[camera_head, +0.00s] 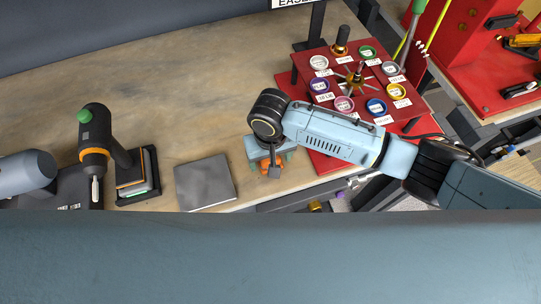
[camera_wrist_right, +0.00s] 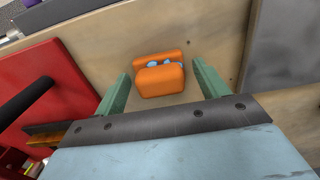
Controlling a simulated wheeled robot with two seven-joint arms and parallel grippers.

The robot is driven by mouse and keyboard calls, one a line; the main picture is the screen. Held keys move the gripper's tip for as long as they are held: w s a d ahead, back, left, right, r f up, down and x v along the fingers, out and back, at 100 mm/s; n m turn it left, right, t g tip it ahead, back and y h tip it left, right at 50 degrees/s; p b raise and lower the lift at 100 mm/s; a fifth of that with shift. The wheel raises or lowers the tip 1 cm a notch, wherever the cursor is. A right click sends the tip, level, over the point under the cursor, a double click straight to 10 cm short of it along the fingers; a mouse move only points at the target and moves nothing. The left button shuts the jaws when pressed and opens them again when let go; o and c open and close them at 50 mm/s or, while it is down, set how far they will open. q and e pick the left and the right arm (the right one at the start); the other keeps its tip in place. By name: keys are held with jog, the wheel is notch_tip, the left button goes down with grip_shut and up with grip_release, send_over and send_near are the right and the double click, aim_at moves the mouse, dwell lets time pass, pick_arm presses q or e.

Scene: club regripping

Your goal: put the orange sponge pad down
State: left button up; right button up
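The orange sponge pad (camera_wrist_right: 161,82) shows in the right wrist view as two orange blocks with blue-grey bits between them. It appears to rest on the wooden bench, near its front edge. My right gripper (camera_wrist_right: 160,69) is open, with one green finger on each side of the pad and a clear gap to both. In the head view, my right gripper (camera_head: 271,164) points down at the bench front, and little of the orange pad (camera_head: 264,165) shows past it. My left gripper is not in view.
A dark grey square plate (camera_head: 205,182) lies left of my right gripper. A red board (camera_head: 322,160) with several colored round tins stands to the right. A black holder (camera_head: 138,196) and a tool with an orange ring (camera_head: 95,140) stand farther left. The bench (camera_head: 180,115) behind the plate is clear.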

dwell(0.3)
jog(key=shift+f+b, duration=0.1)
jog(key=shift+b, duration=0.25)
jog(key=shift+f+b, duration=0.2)
jog(key=shift+b, duration=0.25)
notch_tip(320, 180, up, 14)
jog(key=shift+w+a+f, duration=0.15)
jog(key=shift+w+a, duration=0.15)
jog(key=shift+a, duration=0.05)
